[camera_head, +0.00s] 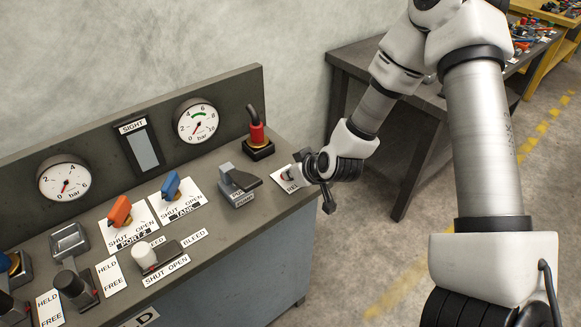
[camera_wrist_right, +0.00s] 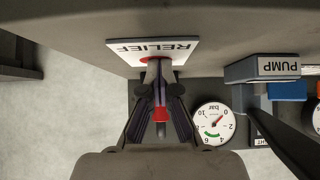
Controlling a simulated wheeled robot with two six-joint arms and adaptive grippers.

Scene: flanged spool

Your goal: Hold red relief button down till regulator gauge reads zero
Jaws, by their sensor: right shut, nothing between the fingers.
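The red relief button (camera_wrist_right: 146,59) sits on the white RELIEF placard (camera_wrist_right: 178,48) and is mostly hidden by my right fingertips. My right gripper (camera_wrist_right: 157,68) is shut and empty, its tips at the button; they appear to touch it, but how far it is pressed I cannot tell. In the head view my right gripper (camera_head: 297,171) covers much of the placard (camera_head: 281,181). The 10 bar gauge (camera_head: 197,121) and the 6 bar gauge (camera_head: 64,178) both have needles near the low end; no regulator label is readable. My left gripper is not in view.
Beside the placard stands the grey PUMP switch (camera_head: 238,181). Behind it is a red-collared black lever (camera_head: 257,135). Orange (camera_head: 120,211) and blue (camera_head: 171,185) valve handles sit further left. A dark table (camera_head: 410,120) stands behind my right arm.

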